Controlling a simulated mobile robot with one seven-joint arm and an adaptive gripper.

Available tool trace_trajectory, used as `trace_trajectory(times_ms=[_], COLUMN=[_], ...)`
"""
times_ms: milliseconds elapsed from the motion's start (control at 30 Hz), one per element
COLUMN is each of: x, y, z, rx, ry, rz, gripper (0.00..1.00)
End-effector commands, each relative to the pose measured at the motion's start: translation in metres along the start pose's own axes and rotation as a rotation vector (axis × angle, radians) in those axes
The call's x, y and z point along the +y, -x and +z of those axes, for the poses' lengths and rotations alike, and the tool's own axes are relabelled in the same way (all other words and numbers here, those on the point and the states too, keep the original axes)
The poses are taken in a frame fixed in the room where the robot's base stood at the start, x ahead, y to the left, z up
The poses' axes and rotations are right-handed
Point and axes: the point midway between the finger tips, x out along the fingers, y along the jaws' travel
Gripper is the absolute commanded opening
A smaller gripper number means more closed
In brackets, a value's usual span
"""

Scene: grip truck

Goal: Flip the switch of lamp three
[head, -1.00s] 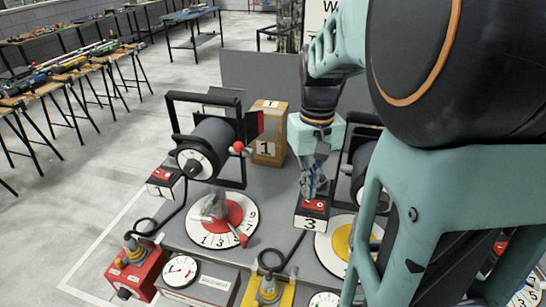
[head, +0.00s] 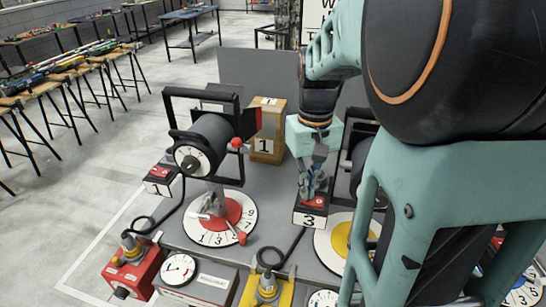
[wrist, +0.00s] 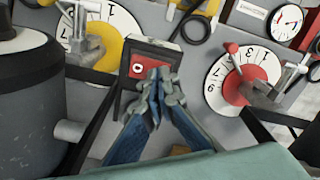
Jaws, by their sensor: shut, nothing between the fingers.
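The switch box of lamp three (head: 310,212) is a small dark box with a red rocker on top and a white label "3" on its front. It stands on the grey bench in the middle of the head view. My gripper (head: 313,196) is shut and empty, pointing down at the box's top. In the wrist view the closed fingertips (wrist: 158,75) overlap the lower edge of the red rocker (wrist: 140,66), which shows a white "0" mark. I cannot tell whether the fingertips touch the rocker. Lamp three (head: 357,165) is mostly hidden behind my arm.
Lamp one (head: 205,145) stands to the left with its switch box (head: 160,182). A red-centred number dial (head: 222,219) lies left of box three and a yellow-centred dial (head: 338,240) lies right of it. A black cable (head: 285,245) runs in front.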

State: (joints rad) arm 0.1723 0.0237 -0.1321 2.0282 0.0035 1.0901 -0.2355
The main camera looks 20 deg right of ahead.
Motion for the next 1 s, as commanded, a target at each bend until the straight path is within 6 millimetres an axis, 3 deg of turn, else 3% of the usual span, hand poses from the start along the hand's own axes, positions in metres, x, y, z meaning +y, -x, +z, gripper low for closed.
trace_trajectory(times_ms=[567,1000], x=[0.000,0.000], y=[-0.005,0.029], z=[0.000,0.000], rx=[-0.001,0.001], ry=[0.000,0.000], rz=[0.000,0.000], gripper=[0.00,0.00])
